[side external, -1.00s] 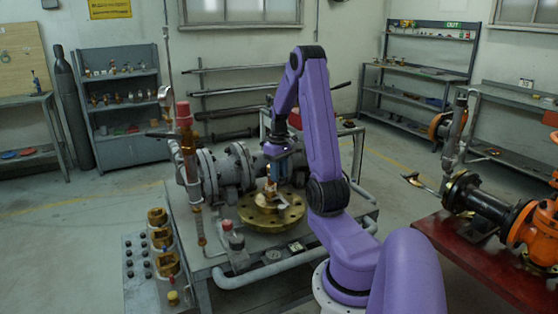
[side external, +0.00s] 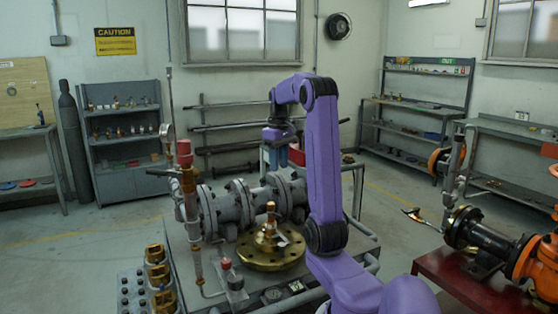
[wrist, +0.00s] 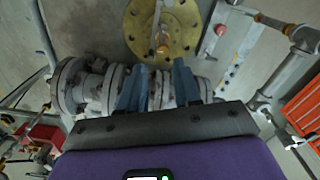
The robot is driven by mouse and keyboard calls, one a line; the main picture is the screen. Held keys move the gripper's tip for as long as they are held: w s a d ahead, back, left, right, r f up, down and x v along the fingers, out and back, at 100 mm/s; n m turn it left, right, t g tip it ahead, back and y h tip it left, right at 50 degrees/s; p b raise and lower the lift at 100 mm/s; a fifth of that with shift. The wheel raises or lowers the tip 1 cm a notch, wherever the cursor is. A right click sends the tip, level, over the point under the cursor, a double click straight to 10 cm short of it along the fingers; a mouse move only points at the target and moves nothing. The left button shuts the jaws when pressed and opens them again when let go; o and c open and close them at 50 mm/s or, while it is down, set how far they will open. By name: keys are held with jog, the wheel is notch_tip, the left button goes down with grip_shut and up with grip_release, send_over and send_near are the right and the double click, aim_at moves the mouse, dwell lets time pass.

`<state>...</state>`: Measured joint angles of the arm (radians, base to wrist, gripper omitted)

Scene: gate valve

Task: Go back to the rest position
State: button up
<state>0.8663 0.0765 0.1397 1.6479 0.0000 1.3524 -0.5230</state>
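My gripper (side external: 276,160) hangs fingers down, raised above and behind the grey flanged valve body (side external: 236,207). In the wrist view its two blue fingers (wrist: 160,82) stand apart with nothing held between them. The brass bonnet flange (side external: 258,259), with its upright stem (side external: 270,218), rests on the grey bench in front of the valve body. My gripper is clear of the stem. The wrist view shows the brass flange (wrist: 187,38) beyond the fingertips and the grey valve body (wrist: 92,88) below them.
A pressure gauge pipe with a red cap (side external: 184,150) stands upright left of the valve. Brass blocks (side external: 158,275) line the front left. A red table (side external: 470,285) with an orange valve (side external: 530,262) is at the right. Space above the bench is free.

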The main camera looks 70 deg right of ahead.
jog(key=shift+r, duration=0.25)
dwell(0.3)
jog(key=w+a+f+n, duration=0.2)
jog(key=a+n, duration=0.1)
jog(key=a, duration=0.6)
jog(key=w+a+f+n, duration=0.1)
jog(key=w+a+n, duration=0.15)
jog(key=a, duration=0.75)
jog(key=w+a+f+n, duration=0.2)
jog(key=a+n, duration=0.1)
jog(key=a, duration=0.6)
jog(key=s+a+f+n, duration=0.3)
jog(key=s+a+n, duration=0.1)
jog(key=s+a, duration=0.3)
jog(key=s+a+f+n, duration=0.3)
jog(key=s+a+n, duration=0.2)
jog(key=s, duration=0.6)
jog(key=a, duration=0.2)
jog(key=shift+s+a, duration=0.3)
